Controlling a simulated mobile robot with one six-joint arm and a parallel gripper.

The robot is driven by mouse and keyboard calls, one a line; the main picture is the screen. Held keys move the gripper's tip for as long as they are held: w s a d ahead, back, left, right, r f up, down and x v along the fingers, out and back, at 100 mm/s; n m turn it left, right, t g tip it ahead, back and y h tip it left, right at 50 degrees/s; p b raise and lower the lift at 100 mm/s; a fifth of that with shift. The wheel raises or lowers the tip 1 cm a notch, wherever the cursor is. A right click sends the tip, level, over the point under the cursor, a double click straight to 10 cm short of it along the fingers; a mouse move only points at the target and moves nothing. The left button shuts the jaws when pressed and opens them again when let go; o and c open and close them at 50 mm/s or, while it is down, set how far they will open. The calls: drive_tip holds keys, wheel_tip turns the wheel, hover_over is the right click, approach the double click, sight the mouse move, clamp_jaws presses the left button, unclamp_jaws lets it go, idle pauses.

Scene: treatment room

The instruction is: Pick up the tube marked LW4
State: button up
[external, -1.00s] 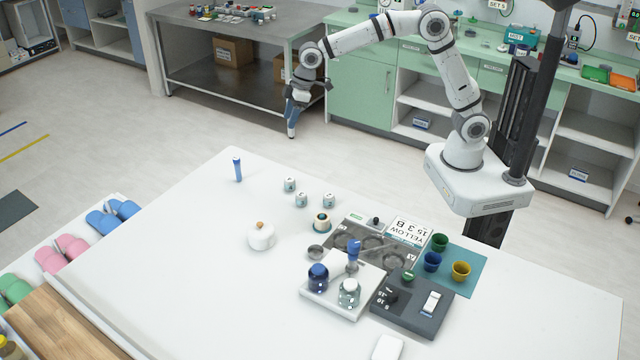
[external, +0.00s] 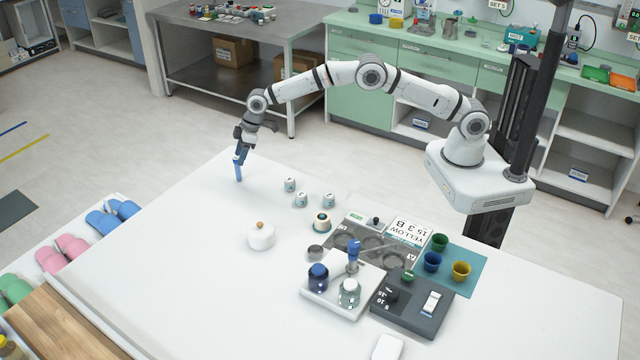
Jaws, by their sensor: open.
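A slim blue tube (external: 239,171) stands upright near the far left edge of the white table; no marking on it can be read from here. My gripper (external: 242,152) points down at the top of this tube and covers its upper part. The jaws are open. Whether the fingers are around the tube or just in front of it cannot be told.
Several small white jars (external: 301,200) stand right of the tube. A white lidded pot (external: 261,236) stands nearer the front. A grey board, a blue-capped bottle (external: 318,277) and coloured cups (external: 432,262) fill the right. The table's left part (external: 160,240) is clear.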

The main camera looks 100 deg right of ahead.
sight(238, 170)
drive_tip(key=shift+p+x, duration=0.85)
drive_tip(key=shift+x, duration=1.6)
drive_tip(key=shift+d, duration=0.1)
drive_tip(key=shift+c, duration=0.3)
drive_tip(key=c, duration=1)
